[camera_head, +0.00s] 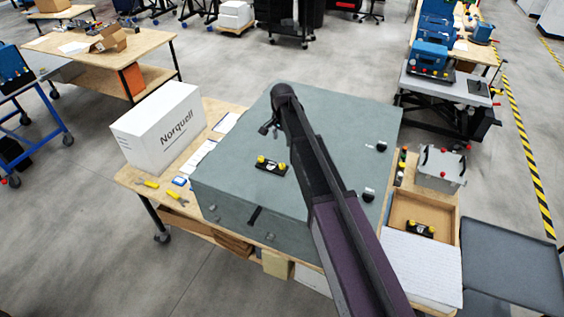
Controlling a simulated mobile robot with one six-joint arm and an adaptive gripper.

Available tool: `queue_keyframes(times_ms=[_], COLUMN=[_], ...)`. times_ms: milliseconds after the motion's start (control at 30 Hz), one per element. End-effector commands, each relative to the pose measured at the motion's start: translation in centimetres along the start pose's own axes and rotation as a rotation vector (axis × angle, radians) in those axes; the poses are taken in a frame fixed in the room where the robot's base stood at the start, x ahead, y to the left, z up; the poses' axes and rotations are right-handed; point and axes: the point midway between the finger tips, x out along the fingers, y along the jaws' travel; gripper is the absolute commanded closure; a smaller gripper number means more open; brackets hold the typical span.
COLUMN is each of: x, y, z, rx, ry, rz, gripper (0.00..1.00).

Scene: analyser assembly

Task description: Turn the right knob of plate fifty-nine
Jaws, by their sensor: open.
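A small black plate (271,168) with two yellow knobs and a white label lies on top of the large grey cabinet (330,110). Its right knob (282,167) and left knob (261,159) both stand up from it. The label is too small to read, so I cannot tell its number. A similar black plate (420,230) with yellow knobs sits in a wooden tray at the right. My gripper (267,130) is open and empty above the cabinet top, beyond the first plate and apart from it. My arm hides part of the cabinet.
A white Norquell box (160,128) stands left of the cabinet, with yellow tools (147,184) in front. Round black fittings (369,195) are on the cabinet's right side. A grey unit with handles (441,168) stands behind the wooden tray (396,207).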

Motion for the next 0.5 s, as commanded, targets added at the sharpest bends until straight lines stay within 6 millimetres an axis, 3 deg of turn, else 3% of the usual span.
queue_keyframes(times_ms=[200, 500], x=[-0.55, -0.53], y=[0.0, 0.0], z=[0.0, 0.0], rx=[0.142, 0.161], ry=[0.0, 0.0], rz=[0.0, 0.0], gripper=[0.29, 0.29])
